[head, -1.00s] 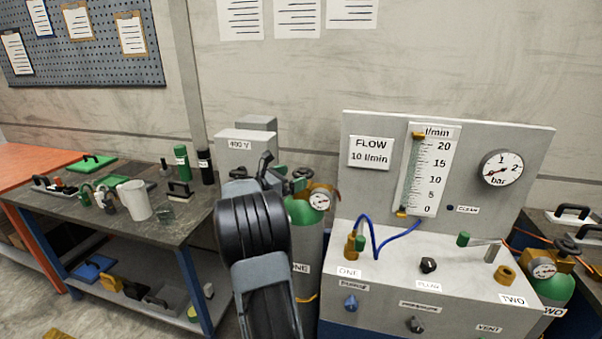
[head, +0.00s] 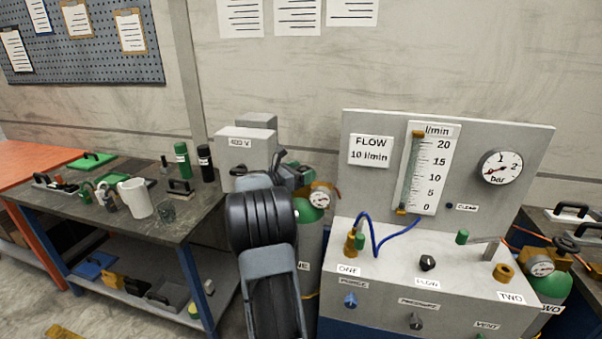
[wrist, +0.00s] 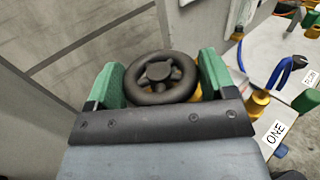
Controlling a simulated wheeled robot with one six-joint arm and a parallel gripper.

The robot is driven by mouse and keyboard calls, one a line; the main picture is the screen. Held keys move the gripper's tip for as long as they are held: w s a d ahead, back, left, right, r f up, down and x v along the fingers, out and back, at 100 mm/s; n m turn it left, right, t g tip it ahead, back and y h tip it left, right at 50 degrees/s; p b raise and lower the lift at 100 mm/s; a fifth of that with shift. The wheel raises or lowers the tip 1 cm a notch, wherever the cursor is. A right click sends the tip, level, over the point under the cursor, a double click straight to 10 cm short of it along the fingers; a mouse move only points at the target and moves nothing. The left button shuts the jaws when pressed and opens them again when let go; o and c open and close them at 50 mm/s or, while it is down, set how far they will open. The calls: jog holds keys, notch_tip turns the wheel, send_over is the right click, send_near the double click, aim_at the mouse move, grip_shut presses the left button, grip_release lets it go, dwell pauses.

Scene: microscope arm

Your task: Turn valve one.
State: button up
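Valve one is a black handwheel (wrist: 160,77) at the top of the green gas cylinder (head: 309,212) labelled ONE. In the wrist view the wheel lies between the green fingers of my gripper (wrist: 163,82). The fingers are spread, one on each side of the rim and very near it; contact cannot be made out. In the head view my gripper (head: 285,168) is at the cylinder's top, and my arm hides much of the cylinder and the wheel. A small pressure gauge (head: 320,200) sits just right of it.
A grey panel (head: 350,210) with a flow scale and dial stands right of the cylinder, with a blue hose (head: 395,236) in front. A grey 400 V box (head: 245,148) stands behind my arm. A workbench (head: 110,222) with a white jug (head: 134,198) is at left.

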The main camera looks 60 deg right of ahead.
jog(key=c, duration=0.4)
jog(key=n+t+b, duration=0.1)
jog(key=t+b, duration=0.1)
jog(key=b, duration=0.1)
jog(key=n+t+h+b, duration=0.1)
jog(key=shift+s+f+n+t, duration=0.25)
jog(key=shift+f+n+t, duration=0.05)
jog(key=shift+f+t, duration=0.1)
jog(key=shift+c, duration=0.2)
jog(key=n+t+b, duration=0.1)
jog(key=t+b, duration=0.2)
jog(key=shift+n, duration=0.4)
jog(key=shift+r+n+t+b, duration=0.35)
jog(key=shift+n+t+b, duration=0.25)
jog(key=shift+t+b, duration=0.3)
jog(key=o, duration=0.9)
jog(key=a, duration=0.4)
jog(key=s+a, duration=0.1)
jog(key=a, duration=0.4)
jog(key=a+b, duration=0.1)
jog(key=a, duration=0.3)
jog(key=shift+s+a, duration=0.3)
jog(key=shift+a, duration=0.1)
